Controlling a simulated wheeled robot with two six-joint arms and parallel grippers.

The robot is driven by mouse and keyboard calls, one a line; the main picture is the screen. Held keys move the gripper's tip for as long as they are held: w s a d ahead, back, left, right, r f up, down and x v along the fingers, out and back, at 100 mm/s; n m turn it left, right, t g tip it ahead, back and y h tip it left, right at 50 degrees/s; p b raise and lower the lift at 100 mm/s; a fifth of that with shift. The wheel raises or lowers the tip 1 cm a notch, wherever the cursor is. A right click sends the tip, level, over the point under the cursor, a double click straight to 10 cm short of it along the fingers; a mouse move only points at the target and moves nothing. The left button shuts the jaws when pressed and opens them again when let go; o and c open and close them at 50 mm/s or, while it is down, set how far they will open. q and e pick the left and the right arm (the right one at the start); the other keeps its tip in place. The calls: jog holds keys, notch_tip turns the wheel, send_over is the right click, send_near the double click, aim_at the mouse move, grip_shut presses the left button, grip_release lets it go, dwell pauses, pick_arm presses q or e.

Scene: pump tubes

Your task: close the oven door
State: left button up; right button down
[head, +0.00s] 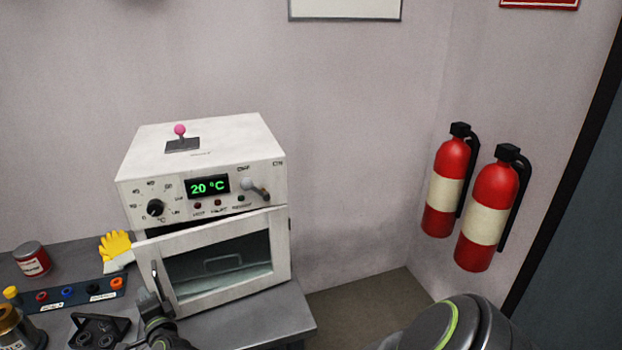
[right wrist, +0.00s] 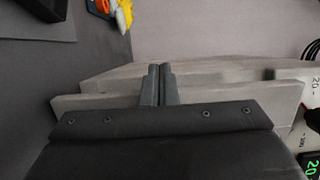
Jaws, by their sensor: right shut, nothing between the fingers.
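The white oven (head: 205,150) stands on the grey bench. Its windowed door (head: 225,292) is ajar: the left edge with the dark upright handle (head: 156,281) stands out from the body, and the right edge meets it. My right gripper (head: 149,298) is low at the door's left edge, close to the handle. In the right wrist view, its two fingers (right wrist: 158,70) are shut together and empty, in front of pale panels of the oven or door. I cannot tell whether they touch. My left gripper is not in view.
A yellow glove (head: 116,246), a red can (head: 32,260) and a blue strip with coloured knobs (head: 80,291) are on the bench left of the oven. Two fire extinguishers (head: 447,187) hang at right.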

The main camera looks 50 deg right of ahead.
jog(key=shift+w+d+b, duration=0.3)
jog(key=shift+w+b, duration=0.05)
jog(key=shift+w, duration=0.25)
jog(key=shift+w+d+b, duration=0.3)
jog(key=shift+w+b, duration=0.1)
jog(key=shift+w, duration=0.2)
jog(key=shift+w+d+b, duration=0.3)
jog(key=shift+w+b, duration=0.05)
jog(key=shift+w, duration=0.25)
